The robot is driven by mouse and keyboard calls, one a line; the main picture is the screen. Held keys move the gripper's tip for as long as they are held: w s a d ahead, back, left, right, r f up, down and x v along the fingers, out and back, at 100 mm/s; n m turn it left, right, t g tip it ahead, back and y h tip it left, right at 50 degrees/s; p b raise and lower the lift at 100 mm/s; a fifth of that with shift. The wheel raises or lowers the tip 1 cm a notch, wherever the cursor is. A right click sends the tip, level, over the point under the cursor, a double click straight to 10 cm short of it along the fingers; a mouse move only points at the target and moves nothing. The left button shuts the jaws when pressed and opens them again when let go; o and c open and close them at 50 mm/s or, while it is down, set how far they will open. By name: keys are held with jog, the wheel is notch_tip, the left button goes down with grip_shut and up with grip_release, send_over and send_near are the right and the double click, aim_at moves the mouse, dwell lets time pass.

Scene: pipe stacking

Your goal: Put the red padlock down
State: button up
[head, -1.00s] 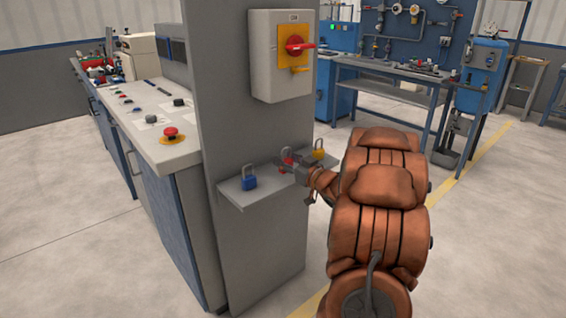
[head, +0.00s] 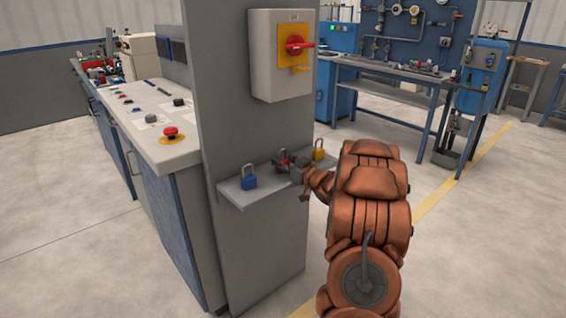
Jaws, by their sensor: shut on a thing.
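The red padlock (head: 283,156) is at the middle of the small grey shelf (head: 236,194) on the grey panel. My gripper (head: 284,163) is shut on it and hides most of it. Only a little red and part of the shackle show. I cannot tell whether the padlock touches the shelf. A blue padlock (head: 249,182) stands upright on the shelf to the left of my gripper. A yellow padlock (head: 318,153) stands at the right end of the shelf.
A switch box (head: 276,75) with a red handle (head: 297,45) is on the panel above the shelf. A control desk (head: 170,155) is to the left. A workbench (head: 385,72) stands behind on the right. The floor to the right is mostly clear.

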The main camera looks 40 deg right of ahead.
jog(key=shift+f, duration=0.1)
jog(key=o, duration=1.2)
jog(key=shift+s+r, duration=0.15)
jog(key=shift+r, duration=0.05)
jog(key=s, duration=1.1)
jog(key=shift+s+a, duration=0.15)
jog(key=shift+s, duration=0.2)
jog(key=shift+a, duration=0.1)
